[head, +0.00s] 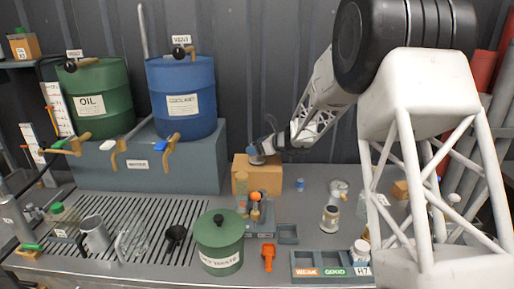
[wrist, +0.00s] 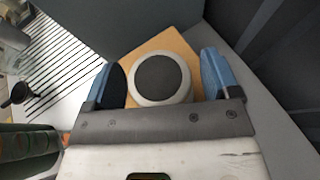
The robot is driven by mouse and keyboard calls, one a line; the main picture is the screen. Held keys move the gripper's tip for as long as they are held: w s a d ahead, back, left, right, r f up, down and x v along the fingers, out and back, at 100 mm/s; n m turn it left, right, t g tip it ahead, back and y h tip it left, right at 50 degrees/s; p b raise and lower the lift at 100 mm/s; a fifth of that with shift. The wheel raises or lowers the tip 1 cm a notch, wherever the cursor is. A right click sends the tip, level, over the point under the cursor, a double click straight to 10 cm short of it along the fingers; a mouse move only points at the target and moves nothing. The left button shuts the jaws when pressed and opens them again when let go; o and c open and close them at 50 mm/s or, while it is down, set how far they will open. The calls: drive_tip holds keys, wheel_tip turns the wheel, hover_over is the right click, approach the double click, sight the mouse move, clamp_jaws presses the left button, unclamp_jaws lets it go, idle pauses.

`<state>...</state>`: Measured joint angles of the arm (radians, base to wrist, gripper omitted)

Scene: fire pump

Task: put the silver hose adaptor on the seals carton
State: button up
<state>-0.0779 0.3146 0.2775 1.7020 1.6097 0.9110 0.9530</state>
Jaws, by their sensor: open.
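The seals carton (head: 258,178) is a tan box on the bench against the blue-grey tank stand; its top (wrist: 183,46) shows in the wrist view. A round silver-rimmed piece with a dark centre, which looks like the silver hose adaptor (wrist: 160,79), appears over the carton top. In the head view a small grey part of it (head: 257,160) shows at the carton's upper edge. My gripper (wrist: 162,84) is open, with one blue finger on each side of the adaptor and gaps visible. In the head view my gripper (head: 262,149) is just above the carton, partly hiding the adaptor.
A green canister (head: 219,243) and an orange-topped fixture (head: 255,212) stand in front of the carton. A metal cylinder (head: 330,218) and a small blue can (head: 300,185) stand to the right. A slotted drain (head: 150,222) lies left. A labelled tray (head: 330,268) is at the front.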

drive_tip(key=shift+r, duration=0.1)
drive_tip(key=shift+s+d+r, duration=0.15)
drive_tip(key=shift+d+r, duration=0.1)
drive_tip(key=shift+d, duration=0.15)
drive_tip(key=v, duration=1.1)
drive_tip(key=shift+r, duration=0.1)
